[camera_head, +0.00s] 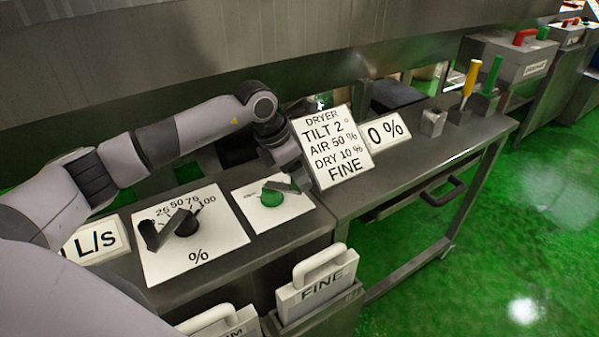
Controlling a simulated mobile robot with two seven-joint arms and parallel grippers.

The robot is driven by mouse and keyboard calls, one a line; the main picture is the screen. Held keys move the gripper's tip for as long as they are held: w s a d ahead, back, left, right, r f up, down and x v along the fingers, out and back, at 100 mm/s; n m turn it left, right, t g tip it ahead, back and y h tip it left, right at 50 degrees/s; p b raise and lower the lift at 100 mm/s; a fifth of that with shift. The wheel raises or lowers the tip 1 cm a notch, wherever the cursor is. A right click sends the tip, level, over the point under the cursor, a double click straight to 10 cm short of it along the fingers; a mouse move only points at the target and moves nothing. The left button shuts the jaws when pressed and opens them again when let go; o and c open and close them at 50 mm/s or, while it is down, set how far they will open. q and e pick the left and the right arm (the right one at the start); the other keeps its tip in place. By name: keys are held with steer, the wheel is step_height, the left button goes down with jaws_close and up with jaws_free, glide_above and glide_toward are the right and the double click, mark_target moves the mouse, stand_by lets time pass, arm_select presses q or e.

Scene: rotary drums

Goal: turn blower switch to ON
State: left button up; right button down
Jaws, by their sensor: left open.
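The switch is a green round knob (271,198) with a dark grey lever on a white plate (290,209), on the counter at the centre. The lever points to the right. The small lettering on the plate is too small to read, and part of the plate is hidden. My left gripper (297,172) reaches in from the left, over the back of the plate, just above and behind the knob. It is open and holds nothing that I can see. Its fingertips are partly hidden, and I cannot tell whether they touch the lever. My right gripper is not in view.
A dial (187,222) on a percent plate stands left of the switch. A tilted sign (336,147) reading DRYER, TILT, AIR, DRY and FINE stands close right of my gripper. A FINE box (318,287) is in front.

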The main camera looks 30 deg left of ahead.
arm_select(q)
steer(key=shift+w+d+f, duration=0.2)
steer(key=shift+f, duration=0.45)
jaws_close()
